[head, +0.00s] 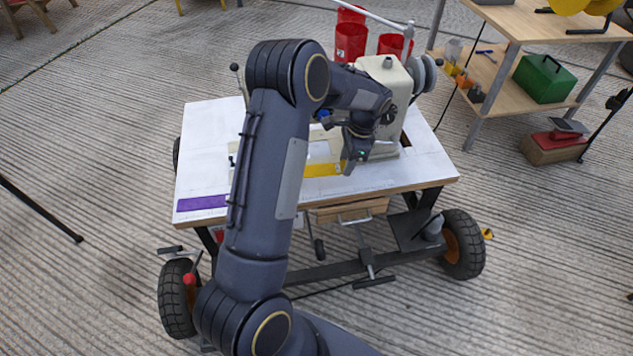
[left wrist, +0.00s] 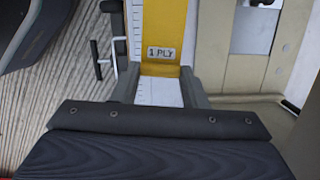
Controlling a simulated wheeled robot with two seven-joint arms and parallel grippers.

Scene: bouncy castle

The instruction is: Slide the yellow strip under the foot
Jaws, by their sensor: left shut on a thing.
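The yellow strip (head: 322,169) lies flat on the white table top in front of the sewing machine (head: 392,75). In the left wrist view the strip (left wrist: 163,28) bears a "1 PLY" label near its close end. My left gripper (head: 350,163) is low over the table by the machine. In the left wrist view its fingers (left wrist: 159,72) are shut on the close end of the strip, one on each side. The beige machine bed (left wrist: 230,72) is just right of the strip. The foot is hidden behind my left arm and gripper. My right gripper is not in view.
The white table (head: 205,145) is on a wheeled cart. A purple strip (head: 202,203) lies at its front left. Red containers (head: 351,42) stand behind the machine. A wooden shelf with a green box (head: 543,79) is at the right. The table's left side is mostly clear.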

